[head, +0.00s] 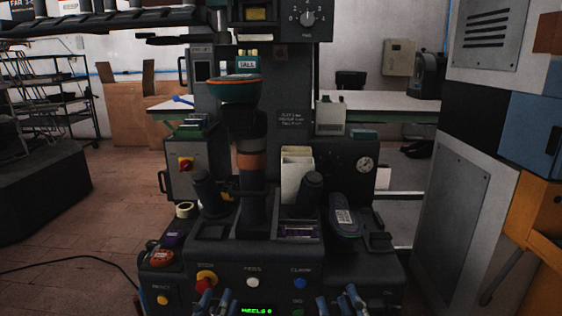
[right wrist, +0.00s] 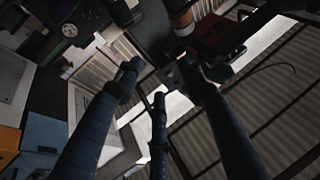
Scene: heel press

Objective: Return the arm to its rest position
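My left gripper (head: 215,300) and my right gripper (head: 338,300) show only as blue fingertips at the bottom edge of the head view, in front of the press's control panel. The left fingertips stand apart with nothing seen between them. In the right wrist view my right gripper (right wrist: 158,80) has its dark fingers spread and nothing between them. The heel press (head: 220,252) stands upright in the middle of the head view. Its column carries a dark round head with an orange rim (head: 234,88). Most of both arms is out of view.
The panel has a red knob (head: 206,279), a white button (head: 252,282), a blue button (head: 299,283) and a green display (head: 257,311). A dark shoe-shaped piece with a label (head: 344,217) lies at the right. A grey cabinet (head: 455,220) stands further right. Open floor (head: 110,215) lies left.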

